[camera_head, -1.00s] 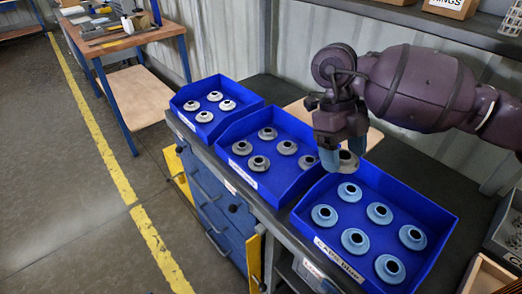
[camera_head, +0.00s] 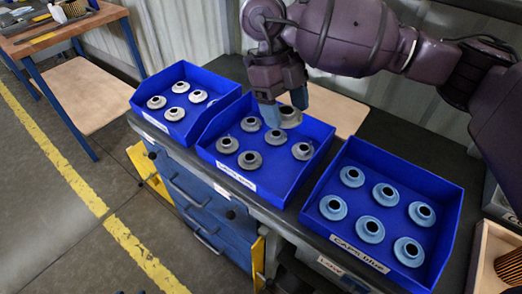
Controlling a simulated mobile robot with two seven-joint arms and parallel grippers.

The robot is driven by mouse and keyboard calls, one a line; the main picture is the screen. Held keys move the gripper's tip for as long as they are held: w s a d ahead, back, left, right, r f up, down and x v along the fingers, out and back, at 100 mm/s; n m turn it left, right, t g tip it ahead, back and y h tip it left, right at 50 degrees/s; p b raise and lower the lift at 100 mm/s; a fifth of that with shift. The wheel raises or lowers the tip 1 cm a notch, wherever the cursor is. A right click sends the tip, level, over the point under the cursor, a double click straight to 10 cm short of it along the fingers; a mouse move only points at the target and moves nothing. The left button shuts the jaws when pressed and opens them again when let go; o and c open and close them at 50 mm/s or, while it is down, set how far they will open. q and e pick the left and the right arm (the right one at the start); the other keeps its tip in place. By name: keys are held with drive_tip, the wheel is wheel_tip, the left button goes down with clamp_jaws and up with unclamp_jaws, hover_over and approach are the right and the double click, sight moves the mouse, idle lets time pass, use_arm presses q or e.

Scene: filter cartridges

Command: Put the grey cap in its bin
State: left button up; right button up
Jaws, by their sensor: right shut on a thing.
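My right gripper (camera_head: 284,108) is shut on a grey cap (camera_head: 290,118), a round flanged piece with a raised hub. It holds the cap over the back part of the middle blue bin (camera_head: 262,183). That bin holds several similar grey caps, such as one at its front (camera_head: 250,160). The label on its front is too small to read surely. The gripper's fingers hide part of the held cap. My left gripper is not in view.
The right bin (camera_head: 318,212), labelled for blue caps, holds several blue caps (camera_head: 371,230). The left bin (camera_head: 168,138) holds several pale grey caps (camera_head: 173,114). The bins stand side by side on a dark bench. A wooden table (camera_head: 85,28) stands at the back left.

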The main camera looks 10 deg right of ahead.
drive_tip(key=b, duration=0.2)
hover_over(284, 182)
drive_tip(key=w, duration=0.1)
drive_tip(key=f, duration=1.3)
drive_tip(key=shift+a+f, duration=0.1)
drive_tip(key=shift+a, duration=0.25)
drive_tip(key=shift+f+b, duration=0.3)
drive_tip(key=shift+f, duration=0.3)
wheel_tip(284, 182, down, 5)
drive_tip(key=shift+b, duration=0.55)
drive_tip(key=shift+f, duration=0.25)
drive_tip(key=shift+r, duration=0.1)
drive_tip(key=shift+f, duration=0.2)
drive_tip(key=o, duration=0.9)
